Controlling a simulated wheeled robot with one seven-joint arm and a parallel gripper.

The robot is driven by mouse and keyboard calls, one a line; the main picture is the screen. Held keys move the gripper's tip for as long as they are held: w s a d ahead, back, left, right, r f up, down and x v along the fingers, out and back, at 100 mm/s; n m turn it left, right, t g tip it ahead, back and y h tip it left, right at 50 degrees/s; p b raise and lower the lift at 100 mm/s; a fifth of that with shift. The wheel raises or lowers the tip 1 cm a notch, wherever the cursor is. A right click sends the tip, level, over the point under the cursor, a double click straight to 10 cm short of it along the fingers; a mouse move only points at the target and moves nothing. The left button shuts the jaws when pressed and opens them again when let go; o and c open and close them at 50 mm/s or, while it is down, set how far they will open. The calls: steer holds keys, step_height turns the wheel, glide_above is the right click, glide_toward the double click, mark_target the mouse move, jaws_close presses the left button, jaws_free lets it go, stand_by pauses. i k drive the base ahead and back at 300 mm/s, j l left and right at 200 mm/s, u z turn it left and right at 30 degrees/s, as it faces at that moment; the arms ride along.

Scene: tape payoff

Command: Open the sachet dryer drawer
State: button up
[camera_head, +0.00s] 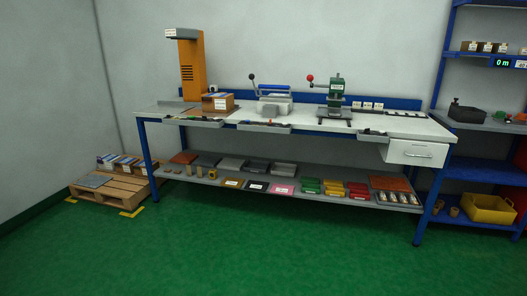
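A light grey drawer (415,153) with a bar handle on its front hangs under the right end of the workbench. Its front looks flush with its housing, so it appears shut. I can read no label on it, so I cannot confirm that it is the sachet dryer drawer. My gripper is not in view.
The workbench (300,123) carries an orange tower (193,65), a cardboard box (217,103) and a green press (336,95). Its lower shelf (222,182) holds trays and bins. A pallet (112,188) stands left, blue shelving (480,171) right. The green floor (270,250) in front is clear.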

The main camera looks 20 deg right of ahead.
mark_target(400, 153)
steer(key=i+l+z, duration=0.2)
steer(key=i+z, duration=0.15)
steer(key=i, duration=0.2)
steer(key=i+z, duration=0.35)
steer(key=i, duration=0.25)
steer(key=i+z, duration=0.3)
steer(key=i, duration=0.25)
steer(key=i+l+z, duration=0.25)
steer(key=i+l, duration=0.2)
steer(key=i+l+z, duration=0.3)
steer(key=i, duration=0.4)
